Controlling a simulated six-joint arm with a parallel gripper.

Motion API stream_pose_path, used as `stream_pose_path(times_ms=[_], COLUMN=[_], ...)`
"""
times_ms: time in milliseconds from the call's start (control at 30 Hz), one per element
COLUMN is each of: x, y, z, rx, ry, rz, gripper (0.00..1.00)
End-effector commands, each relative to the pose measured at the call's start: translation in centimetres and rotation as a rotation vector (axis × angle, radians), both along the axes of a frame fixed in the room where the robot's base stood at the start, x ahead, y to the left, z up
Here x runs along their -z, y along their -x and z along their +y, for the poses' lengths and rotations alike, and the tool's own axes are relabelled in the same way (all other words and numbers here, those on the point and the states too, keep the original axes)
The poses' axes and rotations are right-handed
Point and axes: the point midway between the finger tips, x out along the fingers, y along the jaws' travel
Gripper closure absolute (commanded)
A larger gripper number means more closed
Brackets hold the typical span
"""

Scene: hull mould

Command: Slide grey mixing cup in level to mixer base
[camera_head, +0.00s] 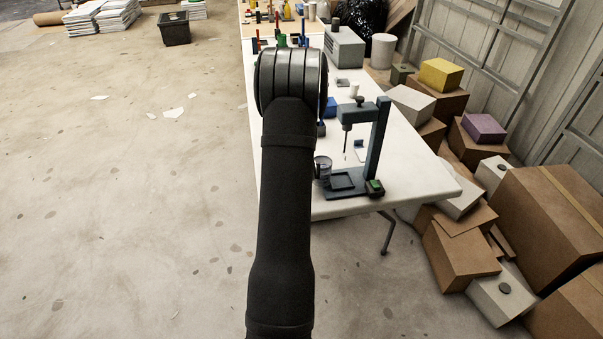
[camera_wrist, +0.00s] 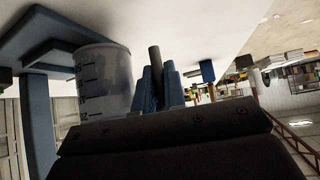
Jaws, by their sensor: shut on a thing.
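The grey mixing cup (camera_head: 322,168) is a translucent cylinder just left of the mixer base (camera_head: 343,182) in the head view. In the wrist view the cup (camera_wrist: 103,82) shows large, with dark measuring marks, close to the blue-grey mixer base (camera_wrist: 60,48). Whether cup and base touch is unclear. My gripper (camera_wrist: 158,88) has blue fingers beside the cup, shut around a dark upright bar that looks like the cup's handle.
The base has a raised square frame and a green-topped box (camera_head: 375,187) at its right. The white table (camera_head: 415,170) is bare right of the mixer. Blue parts, a white cup (camera_head: 354,89) and a grey machine (camera_head: 345,47) stand farther back. Cardboard boxes (camera_head: 460,250) crowd the right.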

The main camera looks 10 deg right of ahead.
Motion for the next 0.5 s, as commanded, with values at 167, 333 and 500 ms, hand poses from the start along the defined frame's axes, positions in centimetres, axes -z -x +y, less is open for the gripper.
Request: stream_pose_path(times_ms=[167, 333, 500], x=[0.0, 0.0, 0.0], y=[0.0, 0.0, 0.0], z=[-0.9, -1.8, -2.6], rx=[0.001, 0.001, 0.001], ry=[0.001, 0.0, 0.001], rz=[-0.001, 0.0, -0.001], gripper=[1.0, 1.0, 1.0])
